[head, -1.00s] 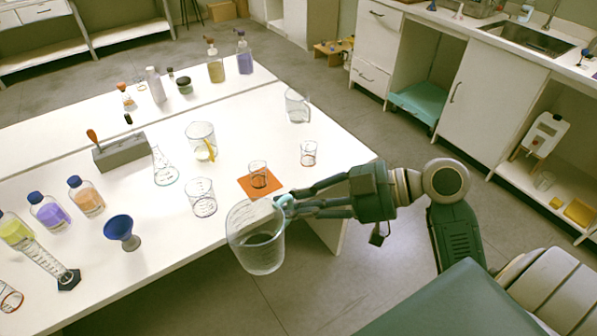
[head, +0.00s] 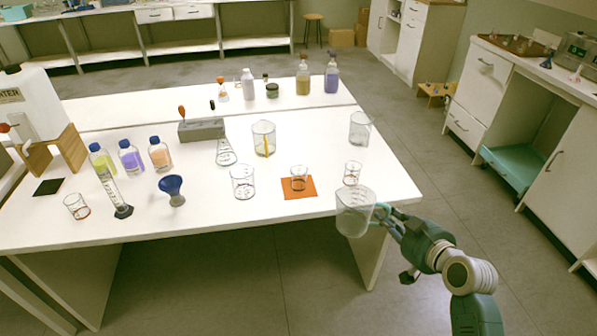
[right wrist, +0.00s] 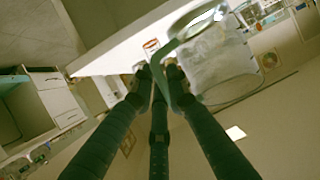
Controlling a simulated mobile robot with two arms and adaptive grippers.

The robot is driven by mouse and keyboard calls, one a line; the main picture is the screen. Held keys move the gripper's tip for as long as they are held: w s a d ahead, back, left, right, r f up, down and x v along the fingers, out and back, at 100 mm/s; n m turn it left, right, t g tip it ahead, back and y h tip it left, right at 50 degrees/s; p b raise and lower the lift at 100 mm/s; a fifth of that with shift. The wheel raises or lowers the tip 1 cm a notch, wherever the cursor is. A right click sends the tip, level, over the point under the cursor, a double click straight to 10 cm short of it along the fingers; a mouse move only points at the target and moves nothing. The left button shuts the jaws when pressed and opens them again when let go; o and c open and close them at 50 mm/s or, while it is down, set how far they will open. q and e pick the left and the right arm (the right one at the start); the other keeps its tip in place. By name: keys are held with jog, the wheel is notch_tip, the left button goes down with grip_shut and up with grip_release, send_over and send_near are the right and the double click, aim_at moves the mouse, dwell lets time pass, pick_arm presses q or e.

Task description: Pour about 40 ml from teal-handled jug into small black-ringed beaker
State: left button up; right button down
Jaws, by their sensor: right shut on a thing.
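The teal-handled jug (head: 354,222) is a large clear vessel, held roughly upright beyond the table's front edge near its right corner. My right gripper (head: 384,214) is shut on its teal handle; in the right wrist view the fingers (right wrist: 160,75) close around the handle beside the clear jug body (right wrist: 220,62). The liquid level in it is hard to read now. A small beaker (head: 299,179) with a dark ring stands upright on an orange mat (head: 315,187), left of and behind the jug, apart from it. My left gripper is not in view.
A small red-marked beaker (head: 352,173) stands just behind the jug. A larger beaker (head: 243,183) is left of the mat. A yellow-handled jug (head: 264,138), another clear jug (head: 360,128), a flask (head: 225,153) and a blue funnel (head: 172,189) stand around. The table's right end is mostly clear.

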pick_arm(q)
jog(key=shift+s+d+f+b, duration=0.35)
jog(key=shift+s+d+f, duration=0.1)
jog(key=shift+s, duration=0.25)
pick_arm(e)
jog(key=w+a+f+m+h, duration=0.1)
jog(key=w+a+f+h, duration=0.1)
jog(key=w, duration=0.4)
jog(key=w+a+f+m+h, duration=0.2)
jog(key=w, duration=0.4)
jog(key=shift+w+f+t, duration=0.4)
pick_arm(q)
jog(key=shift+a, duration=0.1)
